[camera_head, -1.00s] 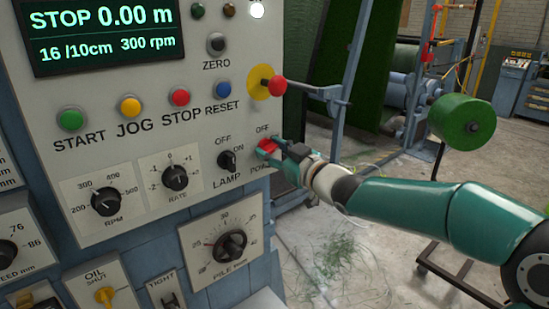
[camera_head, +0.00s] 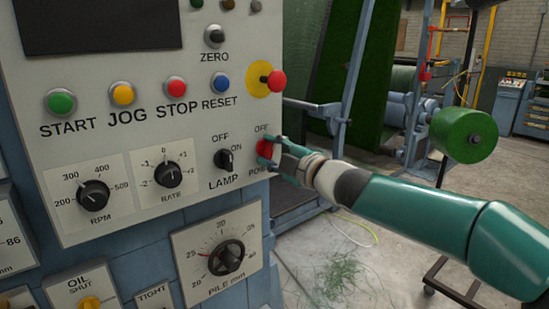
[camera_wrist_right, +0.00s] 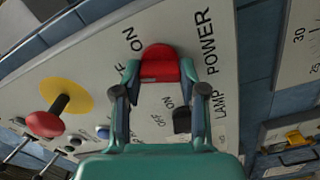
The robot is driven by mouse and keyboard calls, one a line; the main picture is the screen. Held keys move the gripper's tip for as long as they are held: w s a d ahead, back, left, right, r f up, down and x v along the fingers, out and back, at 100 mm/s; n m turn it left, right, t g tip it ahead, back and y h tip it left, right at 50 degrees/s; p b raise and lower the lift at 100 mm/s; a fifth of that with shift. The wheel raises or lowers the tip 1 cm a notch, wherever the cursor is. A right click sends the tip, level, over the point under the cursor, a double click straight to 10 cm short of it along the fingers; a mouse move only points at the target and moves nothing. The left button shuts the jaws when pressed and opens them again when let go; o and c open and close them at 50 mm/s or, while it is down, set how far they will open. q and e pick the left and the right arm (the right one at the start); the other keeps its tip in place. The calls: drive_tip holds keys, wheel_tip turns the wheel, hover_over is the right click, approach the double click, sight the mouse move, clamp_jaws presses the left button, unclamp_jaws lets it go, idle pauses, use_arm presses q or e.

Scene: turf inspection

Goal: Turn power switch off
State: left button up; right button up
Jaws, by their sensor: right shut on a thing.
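The red power switch (camera_head: 264,149) is at the lower right of the control panel (camera_head: 110,150), between an OFF mark above and a partly hidden POWER label below. My right gripper (camera_head: 277,149) reaches in from the right and is shut on the red knob. In the right wrist view the red knob (camera_wrist_right: 160,62) sits between the two fingers of the gripper (camera_wrist_right: 163,80), with the word POWER beside it. The panel's display (camera_head: 98,25) is dark. My left gripper is not in view.
The lamp switch (camera_head: 224,160) is just left of the power switch. A red mushroom knob on a yellow disc (camera_head: 262,78) sticks out above it. A green roll (camera_head: 462,135) stands at the right, near my right arm.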

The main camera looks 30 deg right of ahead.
drive_tip(key=shift+a+f+n+b, duration=0.1)
drive_tip(key=shift+f+n+b, duration=0.2)
drive_tip(key=shift+n, duration=0.7)
drive_tip(key=shift+f+n+b, duration=0.1)
drive_tip(key=shift+n+b, duration=0.25)
drive_tip(key=shift+n, duration=0.65)
drive_tip(key=o, duration=1.1)
drive_tip(key=shift+r, duration=0.1)
drive_tip(key=shift+o, duration=0.2)
drive_tip(key=shift+r, duration=0.15)
drive_tip(key=shift+s, duration=0.2)
drive_tip(key=s, duration=1.1)
drive_tip(key=shift+s+d, duration=0.25)
drive_tip(key=shift+d, duration=0.2)
